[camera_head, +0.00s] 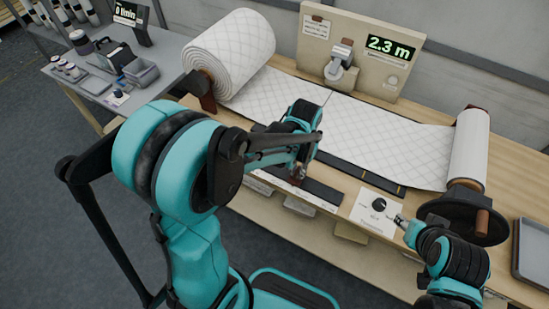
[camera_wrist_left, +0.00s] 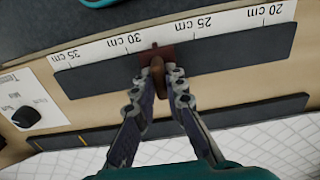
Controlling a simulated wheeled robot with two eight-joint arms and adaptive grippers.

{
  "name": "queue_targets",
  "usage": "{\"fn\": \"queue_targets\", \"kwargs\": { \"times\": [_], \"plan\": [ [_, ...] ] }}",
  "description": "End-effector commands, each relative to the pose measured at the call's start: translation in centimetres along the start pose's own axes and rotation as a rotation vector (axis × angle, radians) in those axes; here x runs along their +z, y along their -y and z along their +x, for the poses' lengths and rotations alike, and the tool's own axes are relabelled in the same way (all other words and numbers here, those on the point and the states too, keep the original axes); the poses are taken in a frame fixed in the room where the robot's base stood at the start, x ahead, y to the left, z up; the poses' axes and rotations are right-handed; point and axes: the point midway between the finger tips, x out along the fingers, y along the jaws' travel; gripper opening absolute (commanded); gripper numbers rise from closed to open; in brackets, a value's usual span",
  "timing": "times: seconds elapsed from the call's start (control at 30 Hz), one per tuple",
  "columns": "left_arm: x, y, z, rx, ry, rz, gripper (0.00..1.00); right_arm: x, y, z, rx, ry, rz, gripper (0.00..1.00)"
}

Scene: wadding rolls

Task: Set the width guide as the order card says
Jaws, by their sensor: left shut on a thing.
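The width guide is a small red-brown slider (camera_wrist_left: 153,54) with a brown handle on a dark rail (camera_wrist_left: 225,55). Its pointer stands between the 30 cm and 25 cm labels of the white scale (camera_wrist_left: 165,37), seen upside down in the left wrist view. My left gripper (camera_wrist_left: 164,85) is shut on the handle. In the head view, this gripper (camera_head: 299,172) is over the bench's front edge and its own arm partly hides the rail. My right gripper (camera_head: 401,221) is beside the knob panel; its fingers are too small to judge. A white card (camera_head: 317,27) on the backboard is unreadable.
A quilted wadding roll (camera_head: 230,50) feeds a sheet (camera_head: 385,140) across the bench to a second roll (camera_head: 470,150) with a black crank disc (camera_head: 462,218). A display (camera_head: 390,48) reads 2.3 m. A dial panel (camera_head: 376,212) sits at the front. A grey tray (camera_head: 533,250) lies far right.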

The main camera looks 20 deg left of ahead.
Motion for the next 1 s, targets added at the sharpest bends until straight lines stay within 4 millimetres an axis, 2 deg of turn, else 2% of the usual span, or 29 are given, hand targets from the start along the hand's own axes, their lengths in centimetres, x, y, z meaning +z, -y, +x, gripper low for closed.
{"fn": "queue_targets", "kwargs": {
  "times": [0.03,0.2,0.4,0.63,1.0],
  "plan": [
    [0.1,-1.8,0.0,0.001,0.001,0.01,0.0,0.0,0.0,0.0,0.0,0.0,0.0,0.4],
    [0.1,-6.7,0.0,0.0,0.001,0.008,0.0,0.0,0.0,0.0,0.0,0.0,0.0,0.4],
    [0.0,-10.8,0.0,0.0,0.002,0.005,0.0,0.0,0.0,0.0,0.0,0.0,0.0,0.4],
    [0.0,-13.0,0.0,0.0,0.002,0.001,0.0,0.0,0.0,0.0,0.0,0.0,0.0,0.4],
    [0.0,-13.5,0.0,0.004,0.001,0.001,0.0,0.0,0.0,0.0,0.0,0.0,0.0,0.4]
  ]
}}
